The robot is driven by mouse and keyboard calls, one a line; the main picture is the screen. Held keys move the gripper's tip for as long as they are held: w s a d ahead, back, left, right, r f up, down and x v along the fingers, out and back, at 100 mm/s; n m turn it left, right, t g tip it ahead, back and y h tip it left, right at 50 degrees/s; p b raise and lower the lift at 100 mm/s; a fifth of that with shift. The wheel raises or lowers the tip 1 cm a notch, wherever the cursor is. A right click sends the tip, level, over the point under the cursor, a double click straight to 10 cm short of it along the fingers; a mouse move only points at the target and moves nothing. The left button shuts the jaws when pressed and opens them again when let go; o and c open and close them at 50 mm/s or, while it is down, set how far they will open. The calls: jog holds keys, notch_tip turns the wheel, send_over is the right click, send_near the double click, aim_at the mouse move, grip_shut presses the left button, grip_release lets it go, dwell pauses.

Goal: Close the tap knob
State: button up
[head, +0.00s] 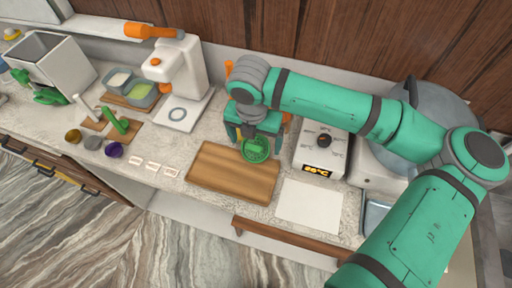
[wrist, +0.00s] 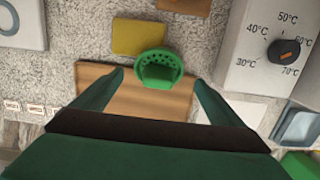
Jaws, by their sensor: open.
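I cannot clearly make out a tap knob. A green fitting (head: 48,96) sits at the front of the grey-white box at the far left; I cannot tell whether it is a tap. A black dial with an orange mark (wrist: 283,50) is on a white temperature panel, right of my gripper in the wrist view. My gripper (head: 252,138) is open, pointing down above the back edge of the wooden board. A green perforated round piece (wrist: 157,62) shows between its fingers in the wrist view; I cannot tell whether they touch it.
The wooden board (head: 222,179) and a white sheet (head: 310,205) lie at the front. A white machine with an orange handle (head: 178,75) stands left of my gripper. The white panel unit (head: 322,152) and a big grey round vessel (head: 440,105) stand right. Small bowls (head: 93,142) lie left.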

jog(key=shift+w+f, duration=0.15)
jog(key=shift+f, duration=0.55)
jog(key=shift+w+f, duration=0.1)
jog(key=shift+f, duration=0.55)
jog(key=shift+c, duration=0.7)
jog(key=c, duration=1.1)
jog(key=shift+r, duration=0.1)
jog(key=shift+r, duration=0.55)
jog(key=s+d+r, duration=0.9)
jog(key=s+r, duration=0.1)
jog(key=r, duration=0.1)
jog(key=shift+s+r, duration=0.35)
jog(key=shift+r, duration=0.05)
